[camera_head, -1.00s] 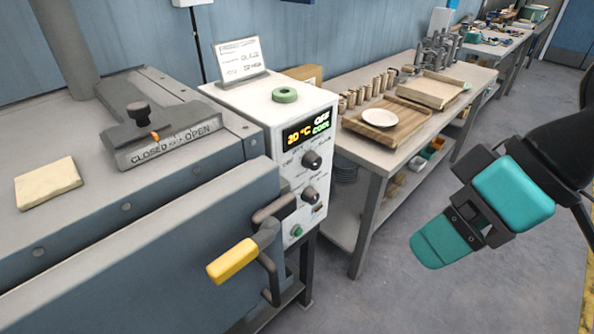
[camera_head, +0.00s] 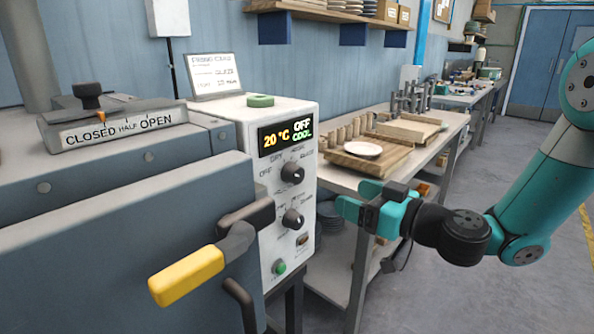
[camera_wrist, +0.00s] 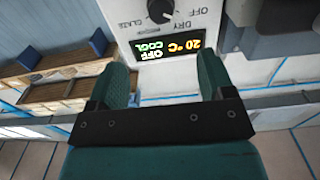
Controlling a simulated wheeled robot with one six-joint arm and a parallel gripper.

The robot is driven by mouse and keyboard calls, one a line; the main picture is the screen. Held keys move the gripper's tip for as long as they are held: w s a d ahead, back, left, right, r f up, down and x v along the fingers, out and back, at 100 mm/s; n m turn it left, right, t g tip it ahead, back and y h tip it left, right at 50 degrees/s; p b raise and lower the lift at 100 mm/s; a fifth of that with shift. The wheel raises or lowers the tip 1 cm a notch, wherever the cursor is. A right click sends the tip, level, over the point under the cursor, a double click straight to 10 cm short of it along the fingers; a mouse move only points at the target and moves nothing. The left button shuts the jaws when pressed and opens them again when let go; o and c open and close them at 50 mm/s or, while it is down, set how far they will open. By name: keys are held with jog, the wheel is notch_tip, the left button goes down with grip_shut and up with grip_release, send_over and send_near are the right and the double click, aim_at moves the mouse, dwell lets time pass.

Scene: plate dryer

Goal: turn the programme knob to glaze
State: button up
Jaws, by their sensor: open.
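The programme knob (camera_head: 292,172) is the upper black knob on the white control box (camera_head: 230,113), ringed by printed labels. In the wrist view the same knob (camera_wrist: 161,10) is at the top edge, partly cut off, with OFF, DRY and GLAZE printed around it upside down. I cannot tell surely where its pointer stands. The display (camera_head: 287,137) reads 20 °C, OFF, COOL. My gripper (camera_head: 357,198) is open and empty, to the right of the panel and apart from the knob. In the wrist view my gripper (camera_wrist: 162,63) frames the display between its fingers.
A second black knob (camera_head: 292,219) and a green button (camera_head: 280,267) sit below. A yellow-handled latch (camera_head: 187,275) juts out in front at the lower left. A workbench (camera_head: 345,183) with boards and a plate (camera_head: 362,149) stands behind my gripper. A sign card (camera_head: 214,73) stands atop.

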jog(key=p, duration=0.7)
send_near(300, 177)
jog(key=x, duration=0.3)
jog(key=a+p, duration=0.1)
jog(key=p, duration=0.4)
jog(key=w+r+p, duration=0.1)
jog(key=p, duration=0.4)
jog(key=shift+w+a, duration=0.1)
jog(key=shift+a, duration=0.25)
jog(key=x, duration=0.2)
jog(key=p+x, duration=0.1)
jog(key=x, duration=0.2)
jog(key=shift+w+a+f, duration=0.25)
jog(key=shift+a+f, duration=0.05)
jog(key=shift+f, duration=0.1)
jog(key=shift+c, duration=0.4)
jog(key=c, duration=0.8)
jog(key=shift+c, duration=0.2)
